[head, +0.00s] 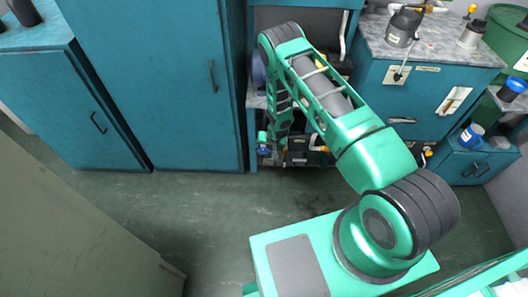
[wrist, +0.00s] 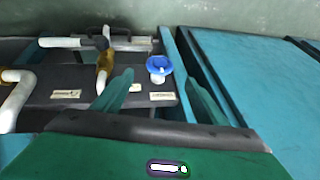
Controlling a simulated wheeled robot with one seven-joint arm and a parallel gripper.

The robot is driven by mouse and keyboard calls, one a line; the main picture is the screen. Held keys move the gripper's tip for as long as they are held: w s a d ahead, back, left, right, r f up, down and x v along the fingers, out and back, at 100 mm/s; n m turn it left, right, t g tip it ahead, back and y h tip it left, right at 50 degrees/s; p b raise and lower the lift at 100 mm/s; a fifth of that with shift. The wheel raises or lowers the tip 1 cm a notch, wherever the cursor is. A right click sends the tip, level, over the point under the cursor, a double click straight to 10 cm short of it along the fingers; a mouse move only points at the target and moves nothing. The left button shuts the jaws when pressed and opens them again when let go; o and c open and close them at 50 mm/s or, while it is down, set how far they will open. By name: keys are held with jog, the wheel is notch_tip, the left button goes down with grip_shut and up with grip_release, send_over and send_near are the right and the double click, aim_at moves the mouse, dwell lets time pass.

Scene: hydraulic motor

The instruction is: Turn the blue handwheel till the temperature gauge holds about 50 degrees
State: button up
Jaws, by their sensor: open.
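The blue handwheel (wrist: 159,65) shows in the wrist view on a white stem, standing up from a dark panel (wrist: 62,82) with pipes. My gripper (wrist: 159,76) is open. Its two green fingers show on either side of the handwheel in the picture, with the wheel between and beyond the tips. I see no contact, and the exact distance is hard to tell. In the head view my green arm reaches away into the recess between the teal cabinets and covers much of it. I cannot make out a temperature gauge in either view.
White pipes (wrist: 75,43) and a brown-yellow valve fitting (wrist: 104,62) stand left of the handwheel. A teal cabinet (wrist: 232,75) lies close on its right. In the head view a tall teal cabinet (head: 200,90) borders the recess. The grey floor (head: 150,205) in front is clear.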

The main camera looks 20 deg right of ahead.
aim_at(264, 150)
jog(key=x, duration=0.9)
jog(key=shift+f, duration=0.1)
jog(key=c, duration=1)
jog(key=shift+d, duration=0.3)
jog(key=shift+c, duration=0.2)
jog(key=shift+a, duration=0.2)
